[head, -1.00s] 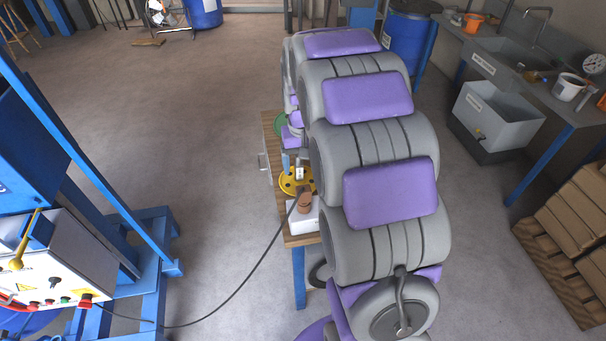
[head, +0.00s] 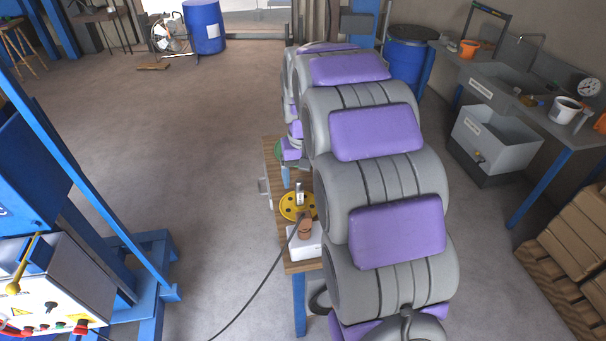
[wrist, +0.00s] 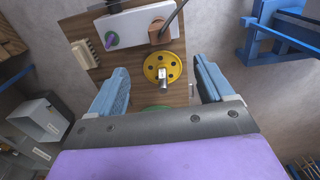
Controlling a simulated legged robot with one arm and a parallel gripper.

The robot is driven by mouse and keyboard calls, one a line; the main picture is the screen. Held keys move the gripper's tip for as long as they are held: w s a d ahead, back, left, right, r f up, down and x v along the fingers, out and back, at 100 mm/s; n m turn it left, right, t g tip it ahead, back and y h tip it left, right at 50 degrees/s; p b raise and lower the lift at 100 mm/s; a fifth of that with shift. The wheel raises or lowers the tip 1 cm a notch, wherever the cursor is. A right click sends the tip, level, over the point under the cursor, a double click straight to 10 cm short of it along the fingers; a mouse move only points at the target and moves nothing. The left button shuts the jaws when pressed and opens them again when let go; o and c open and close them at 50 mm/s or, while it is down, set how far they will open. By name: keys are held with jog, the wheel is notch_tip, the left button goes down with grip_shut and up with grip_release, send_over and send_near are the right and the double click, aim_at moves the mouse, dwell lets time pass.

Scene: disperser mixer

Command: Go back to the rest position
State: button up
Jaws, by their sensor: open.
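My gripper (wrist: 160,82) shows in the wrist view with its two blue fingers spread wide apart and nothing between them. It points down over the wooden workbench (wrist: 85,30), above a yellow disc with holes (wrist: 156,62). A small metal piece stands at the disc's middle. In the head view my grey and purple arm stretches forward over the right side of the bench and hides most of my gripper. The yellow disc (head: 297,207) lies on the bench to the left of my arm.
A white box with a brown knob and black cable (head: 305,240) sits at the bench's near end. A blue-framed machine with a control box (head: 55,285) stands left. A sink counter (head: 490,85), a grey tub (head: 497,140) and stacked cartons (head: 575,235) stand right. Floor between machine and bench is clear.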

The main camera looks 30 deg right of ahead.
jog(key=s+a+n, duration=0.1)
jog(key=s+a, duration=0.3)
jog(key=s, duration=0.6)
jog(key=s+a+n+g, duration=0.1)
jog(key=s+a, duration=0.4)
jog(key=s, duration=0.6)
jog(key=s+a+n, duration=0.1)
jog(key=s+a, duration=0.3)
jog(key=s, duration=0.7)
jog(key=shift+a+g, duration=0.35)
jog(key=shift+g, duration=0.05)
jog(key=shift+d, duration=0.1)
